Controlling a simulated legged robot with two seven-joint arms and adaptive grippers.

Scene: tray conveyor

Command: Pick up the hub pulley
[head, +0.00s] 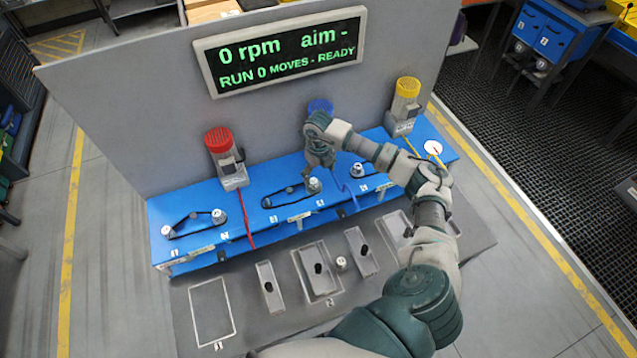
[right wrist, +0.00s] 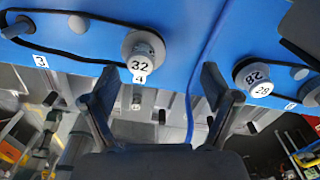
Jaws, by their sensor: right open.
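Several silver pulleys stand on the blue bench; I cannot tell which is the hub pulley. One pulley (head: 313,185) sits at a black belt in the middle of the bench, just below my right gripper (head: 322,163). In the right wrist view my right gripper (right wrist: 155,85) is open and empty. A pulley marked 32 (right wrist: 143,48) shows beyond the gap between its fingers, apart from them. A pulley marked 28 (right wrist: 254,76) shows to the right of the right finger. A loose pulley (head: 341,263) stands on the grey front surface. My left gripper is not in view.
Red (head: 219,141), blue (head: 320,107) and yellow (head: 407,89) motors stand along the back panel (head: 120,110). Red, blue and yellow cables cross the bench. Grey trays (head: 312,262) with black knobs lie in front. An outlined rectangle (head: 209,310) at the front left is empty.

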